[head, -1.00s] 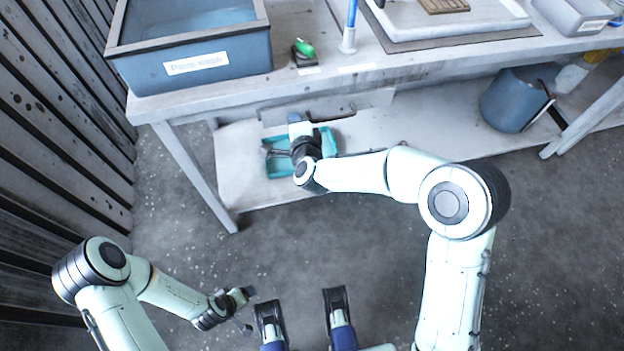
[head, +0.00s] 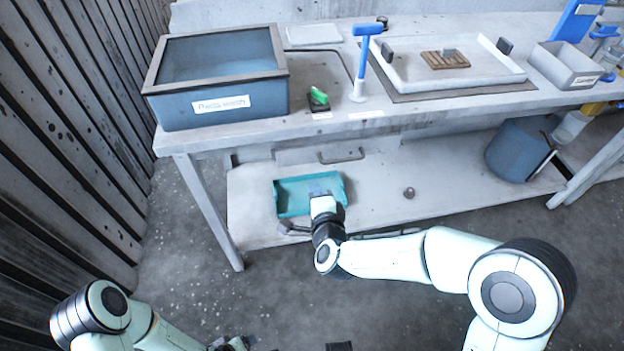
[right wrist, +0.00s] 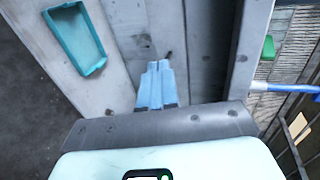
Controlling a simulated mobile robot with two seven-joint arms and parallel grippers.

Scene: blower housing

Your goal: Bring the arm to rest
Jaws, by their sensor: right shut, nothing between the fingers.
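My right arm reaches in from the right in the head view. Its gripper (head: 319,189) overlaps the near right part of the teal tray (head: 281,203) on the lower shelf. In the right wrist view the blue fingers (right wrist: 158,68) are together with nothing between them. There the teal tray (right wrist: 92,66) lies to the upper left, apart from the fingers. My left gripper (head: 232,344) is only partly in frame at the bottom edge, so its jaws cannot be made out.
A workbench (head: 420,110) stands above the lower shelf (head: 385,205). It bears a blue wash bin (head: 225,109), a white tray (head: 391,84) and a grey box (head: 566,70). A small dark round part (head: 409,192) and a blue bucket (head: 515,150) are below. Floor is open in front.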

